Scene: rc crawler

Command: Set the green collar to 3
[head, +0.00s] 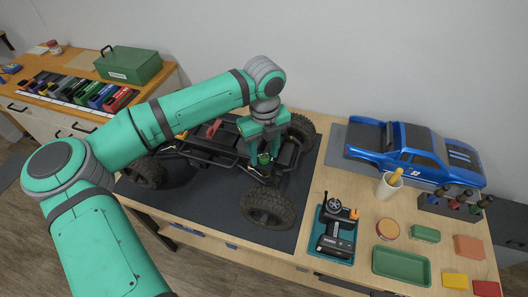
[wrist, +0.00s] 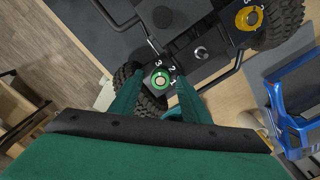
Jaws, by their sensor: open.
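The green collar (wrist: 160,80) is a small ring around a pale round centre on the crawler chassis (wrist: 200,45). White digits stand on the dark plate beside it: a 3 at its upper left, a 2 at its upper right, and a mark at its right that looks like a 1. I cannot tell which digit the collar points to. In the head view the collar (head: 264,158) shows just under my gripper (head: 264,147). My gripper (wrist: 157,84) is open, with one finger on each side of the collar; contact is not clear.
A yellow collar (wrist: 249,18) with its own digits sits on the same chassis. Large black tyres (head: 267,207) stand close around my gripper. A blue truck body (head: 415,150), a controller in a teal tray (head: 333,253), a cup (head: 389,186) and a green tray (head: 401,266) lie to the right.

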